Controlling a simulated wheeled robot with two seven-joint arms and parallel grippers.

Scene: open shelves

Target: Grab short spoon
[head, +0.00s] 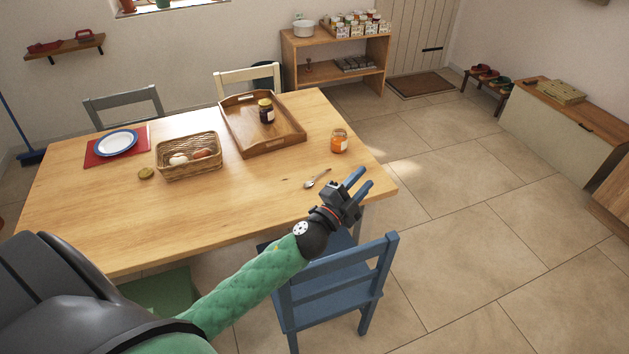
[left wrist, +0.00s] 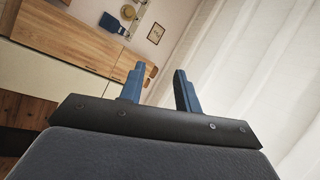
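A short metal spoon (head: 317,179) lies on the wooden table (head: 110,215) near its front right corner. My left gripper (head: 360,182) is just to the right of the spoon in the head view, by the table's right end, apart from it. Its two blue fingers are spread with nothing between them. The left wrist view also shows the open fingers (left wrist: 160,90), facing a wooden cabinet and a curtain; the spoon is not in that view. My right gripper is not in view.
An orange jar (head: 339,142) stands behind the spoon. A wooden tray (head: 290,131) holds a dark jar (head: 266,111). A wicker basket (head: 190,170) and a plate (head: 116,143) are further left. A blue chair (head: 335,288) stands below my left arm. Table around the spoon is clear.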

